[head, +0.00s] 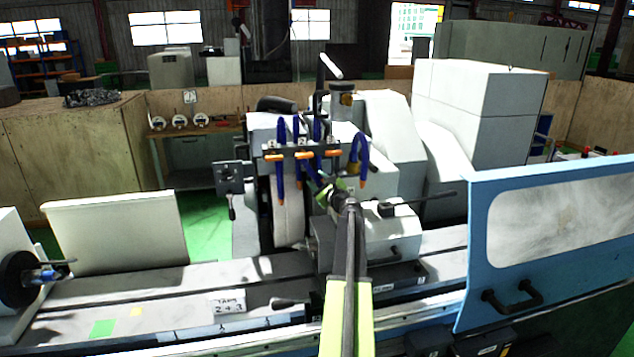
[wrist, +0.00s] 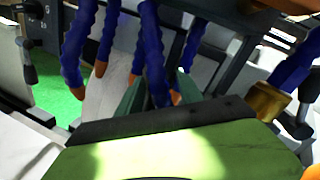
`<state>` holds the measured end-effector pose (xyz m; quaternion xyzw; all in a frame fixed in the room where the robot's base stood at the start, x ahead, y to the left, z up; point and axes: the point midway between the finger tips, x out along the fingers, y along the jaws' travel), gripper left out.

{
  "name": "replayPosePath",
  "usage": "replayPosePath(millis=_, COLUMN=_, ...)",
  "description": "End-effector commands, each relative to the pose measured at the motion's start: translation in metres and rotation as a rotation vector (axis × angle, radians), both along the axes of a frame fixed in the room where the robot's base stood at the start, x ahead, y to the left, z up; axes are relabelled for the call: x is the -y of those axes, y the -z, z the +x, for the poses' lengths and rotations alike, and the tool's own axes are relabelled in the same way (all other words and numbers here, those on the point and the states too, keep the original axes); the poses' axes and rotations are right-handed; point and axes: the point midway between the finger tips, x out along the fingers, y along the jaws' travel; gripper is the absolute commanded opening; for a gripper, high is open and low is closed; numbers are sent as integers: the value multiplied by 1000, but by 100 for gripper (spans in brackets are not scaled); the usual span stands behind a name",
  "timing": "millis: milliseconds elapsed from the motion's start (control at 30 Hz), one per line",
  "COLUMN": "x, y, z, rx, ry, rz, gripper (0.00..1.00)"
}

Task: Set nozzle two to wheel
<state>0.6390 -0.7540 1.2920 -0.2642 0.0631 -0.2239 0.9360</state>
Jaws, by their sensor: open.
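Several blue hose nozzles with orange tips hang at a dark bar (head: 315,150) above the grinding wheel (head: 289,212). The bar carries small number labels, too small to read surely. One nozzle (head: 281,178) hangs straight down by the wheel, and another (head: 362,168) curves down at the right. My gripper (head: 336,192) is raised at the nozzles, right of the wheel. In the wrist view, its dark green fingers (wrist: 157,92) are open, with a blue nozzle (wrist: 151,55) between or just beyond them; contact cannot be told. The pale wheel (wrist: 108,98) shows behind, left of the fingers.
Other hoses (wrist: 78,45) hang close to the left of my fingers, and one (wrist: 298,65) at the right beside a brass fitting (wrist: 268,101). A blue door (head: 560,240) with a window stands at the right. The machine table (head: 150,280) is mostly clear at the left.

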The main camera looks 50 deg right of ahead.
Motion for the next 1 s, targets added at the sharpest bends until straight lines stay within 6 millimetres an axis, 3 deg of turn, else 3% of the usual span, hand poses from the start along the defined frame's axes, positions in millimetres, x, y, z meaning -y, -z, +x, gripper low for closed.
replayPosePath(millis=167, x=0, y=0, z=0, rx=0, ry=0, rz=0, gripper=43)
replayPosePath(millis=500, x=0, y=0, z=0, rx=0, ry=0, rz=0, gripper=0)
replayPosePath(millis=1000, x=0, y=0, z=0, rx=0, ry=0, rz=0, gripper=0)
